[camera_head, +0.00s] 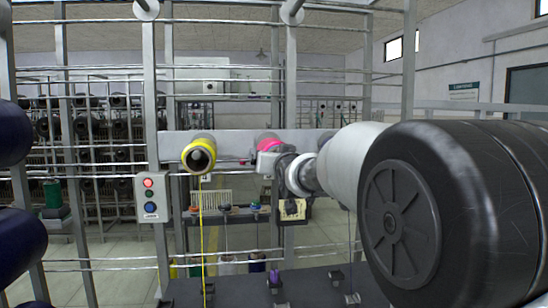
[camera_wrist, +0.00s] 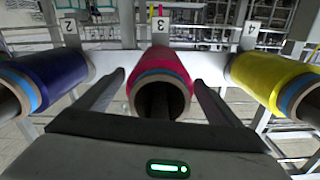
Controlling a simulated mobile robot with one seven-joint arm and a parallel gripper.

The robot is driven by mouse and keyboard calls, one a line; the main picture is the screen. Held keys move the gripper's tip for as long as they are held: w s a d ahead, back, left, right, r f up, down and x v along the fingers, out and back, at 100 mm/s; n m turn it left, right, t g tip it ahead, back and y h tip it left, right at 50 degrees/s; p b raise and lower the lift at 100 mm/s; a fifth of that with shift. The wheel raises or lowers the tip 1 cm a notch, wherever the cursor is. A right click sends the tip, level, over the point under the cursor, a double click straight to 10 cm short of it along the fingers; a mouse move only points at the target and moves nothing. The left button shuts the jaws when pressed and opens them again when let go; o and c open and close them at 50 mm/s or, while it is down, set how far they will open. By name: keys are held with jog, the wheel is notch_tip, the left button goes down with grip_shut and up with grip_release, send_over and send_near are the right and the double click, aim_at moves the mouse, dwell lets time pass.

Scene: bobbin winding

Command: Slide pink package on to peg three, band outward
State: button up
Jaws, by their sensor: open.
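The pink package (camera_wrist: 160,68) is at the middle of the wrist view, in front of the label 3 (camera_wrist: 160,25). Its near end faces the camera, with a blue band (camera_wrist: 160,75) around that end and a dark hollow core. My gripper (camera_wrist: 160,84) is open, with one finger on each side of the package and visible gaps. In the head view the pink package (camera_head: 268,144) is partly hidden by my wrist.
A blue package (camera_wrist: 56,74) by label 2 and a yellow package (camera_wrist: 268,78) by label 4 flank the pink one closely. The yellow package (camera_head: 198,154) also shows in the head view, trailing a yellow thread. A control box (camera_head: 149,197) hangs on a post.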

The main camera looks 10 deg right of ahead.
jog(key=s, duration=1.7)
jog(key=shift+s, duration=0.2)
